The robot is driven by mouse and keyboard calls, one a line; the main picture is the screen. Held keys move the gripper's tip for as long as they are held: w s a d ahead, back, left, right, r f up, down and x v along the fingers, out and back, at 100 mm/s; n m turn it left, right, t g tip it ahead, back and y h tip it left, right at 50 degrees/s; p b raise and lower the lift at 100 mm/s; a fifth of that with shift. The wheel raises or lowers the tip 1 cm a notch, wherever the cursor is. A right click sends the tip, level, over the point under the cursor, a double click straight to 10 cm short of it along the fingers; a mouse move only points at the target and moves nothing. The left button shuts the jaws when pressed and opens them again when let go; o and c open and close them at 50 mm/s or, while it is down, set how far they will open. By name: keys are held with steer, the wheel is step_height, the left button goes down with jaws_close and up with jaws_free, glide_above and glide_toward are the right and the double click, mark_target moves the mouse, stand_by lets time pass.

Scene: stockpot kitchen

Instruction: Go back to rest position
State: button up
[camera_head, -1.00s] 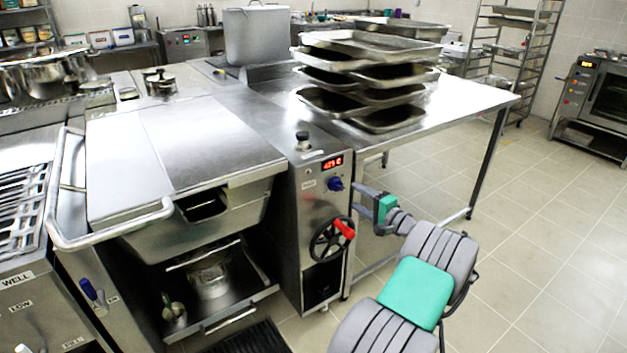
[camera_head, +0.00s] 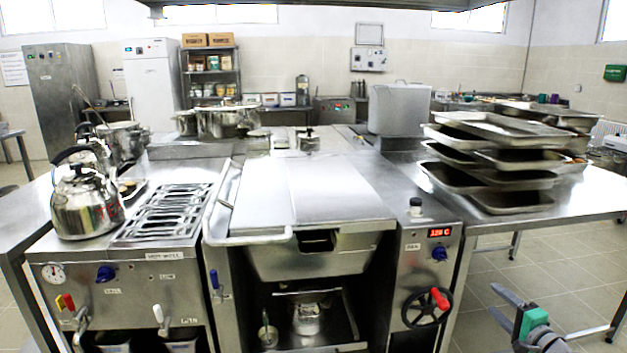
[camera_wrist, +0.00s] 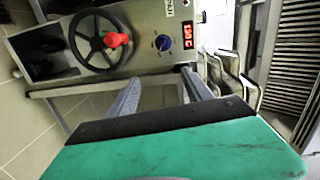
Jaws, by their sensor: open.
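My gripper (camera_head: 502,301) is open and empty at the lower right of the head view, in front of the floor to the right of the control panel (camera_head: 421,268). In the wrist view its two fingers (camera_wrist: 160,78) are spread apart, pointing at the panel with nothing between them. The panel carries a blue knob (camera_wrist: 163,42), a red lit display (camera_wrist: 187,35) reading about 120 C, and a handwheel (camera_wrist: 90,45) with a red handle. The fingers appear clear of the knob. Most of my arm is outside the head view.
The lidded braising pan (camera_head: 330,195) stands left of the panel. A steel table (camera_head: 590,195) with stacked trays (camera_head: 510,165) stands to the right. A kettle (camera_head: 87,205) sits on the left counter. Open tiled floor (camera_head: 500,265) lies below the table.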

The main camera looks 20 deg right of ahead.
steer(key=w+a+r+n+g+y+p, duration=0.3)
steer(key=w+a+r+n+p, duration=0.15)
steer(key=w+a, duration=0.75)
steer(key=w+a+r+n+g+y+p, duration=0.1)
steer(key=w+a+r+n+g+p, duration=0.15)
steer(key=a, duration=0.55)
steer(key=w+a+r+n+g+y+p, duration=0.1)
steer(key=a+r+n, duration=0.25)
steer(key=a, duration=0.55)
steer(key=s+a+r+n+g+h+p, duration=0.1)
steer(key=s+a+r+n+g+p, duration=0.2)
steer(key=a, duration=0.7)
steer(key=s+a+r+n+g+p, duration=0.2)
steer(key=s+a+r+p, duration=0.15)
steer(key=s+a, duration=0.4)
steer(key=s+a+r+n+g+h+p, duration=0.1)
steer(key=s+a+n+g+p, duration=0.1)
steer(key=s+a, duration=0.6)
steer(key=s+n+p, duration=0.1)
steer(key=s+n, duration=0.1)
steer(key=s, duration=0.2)
steer(key=shift+r, duration=0.2)
steer(key=shift+a, duration=0.1)
